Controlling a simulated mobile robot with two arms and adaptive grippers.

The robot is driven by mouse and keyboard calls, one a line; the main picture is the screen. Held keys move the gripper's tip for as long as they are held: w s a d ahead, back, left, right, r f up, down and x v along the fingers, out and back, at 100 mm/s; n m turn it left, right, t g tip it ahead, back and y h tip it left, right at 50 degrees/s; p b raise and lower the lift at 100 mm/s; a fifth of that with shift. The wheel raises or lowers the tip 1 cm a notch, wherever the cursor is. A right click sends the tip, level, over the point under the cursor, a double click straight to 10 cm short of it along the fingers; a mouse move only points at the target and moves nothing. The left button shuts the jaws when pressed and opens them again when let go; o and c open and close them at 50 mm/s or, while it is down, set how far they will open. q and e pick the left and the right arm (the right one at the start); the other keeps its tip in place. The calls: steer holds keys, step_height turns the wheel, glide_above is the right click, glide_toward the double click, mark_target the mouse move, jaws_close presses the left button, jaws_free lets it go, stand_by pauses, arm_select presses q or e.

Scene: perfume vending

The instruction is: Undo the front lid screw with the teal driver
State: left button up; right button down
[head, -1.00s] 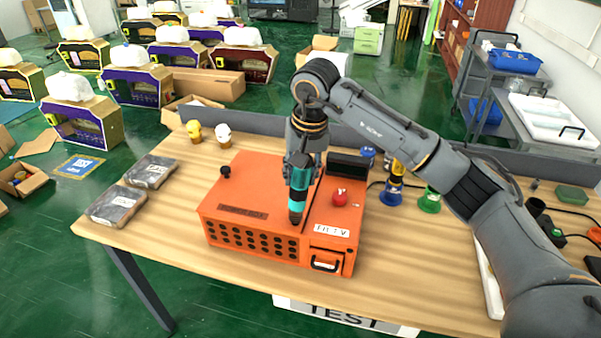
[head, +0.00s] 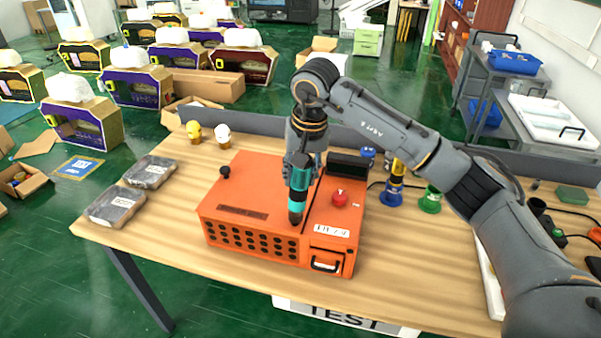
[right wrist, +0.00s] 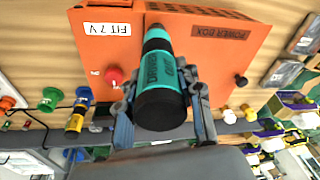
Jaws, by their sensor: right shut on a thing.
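The orange power box (head: 250,185) stands on the wooden table in the head view. It also fills much of the right wrist view (right wrist: 205,60). The teal driver (head: 298,192) stands nearly upright over the front part of the box lid, tip down. My right gripper (right wrist: 162,108) is shut on the driver, with its fingers on both sides of the teal body (right wrist: 160,75). The front lid screw is hidden under the driver tip, and I cannot tell whether the tip touches it. My left gripper is not in view.
A red button (head: 340,198) and a black knob (head: 225,171) stick up from the box. A yellow driver (head: 396,177) stands in a blue holder (head: 390,198), beside a green holder (head: 430,203). Two grey packs (head: 115,206) lie at the left table edge.

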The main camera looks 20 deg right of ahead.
steer(key=shift+f+b, duration=0.55)
steer(key=shift+f, duration=0.1)
stand_by(0.5)
steer(key=shift+s+f, duration=0.2)
steer(key=shift+f, duration=0.1)
stand_by(2.4)
steer(key=shift+a+b, duration=0.25)
steer(key=shift+b, duration=0.1)
stand_by(3.8)
